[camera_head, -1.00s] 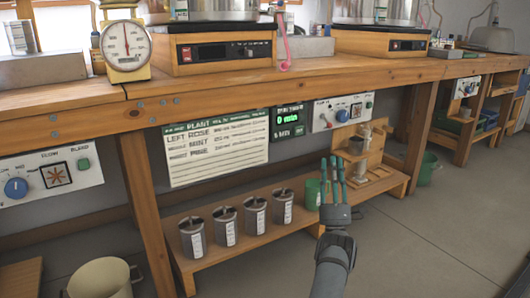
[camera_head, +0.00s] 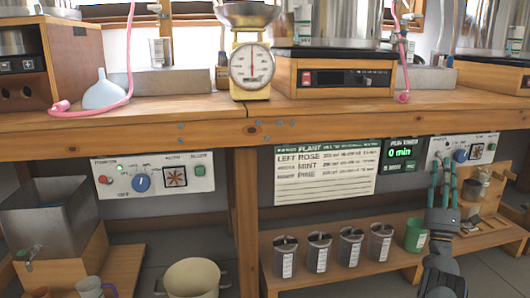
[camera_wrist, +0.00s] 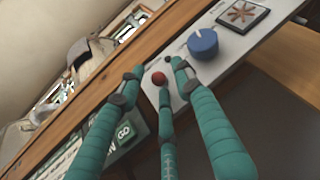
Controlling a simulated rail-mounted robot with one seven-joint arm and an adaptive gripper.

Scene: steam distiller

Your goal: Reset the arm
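My gripper (camera_head: 443,180) is at the right in the head view, fingers pointing up. Its teal fingers stand apart with nothing between them, so it is open and empty. It is in front of the bench, its fingertips just below the right control panel (camera_head: 462,149) in the picture. In the wrist view my gripper (camera_wrist: 157,70) shows spread fingers, with a red button (camera_wrist: 158,78) and a blue knob (camera_wrist: 202,43) of a panel beyond them. I cannot tell whether a finger touches the panel.
Metal canisters (camera_head: 318,252) and a green mug (camera_head: 415,236) stand on the low shelf (camera_head: 300,283). A cream pot (camera_head: 191,280) is at the lower left. A scale (camera_head: 251,65) and a wooden-cased heater (camera_head: 335,76) are on the bench top (camera_head: 200,112).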

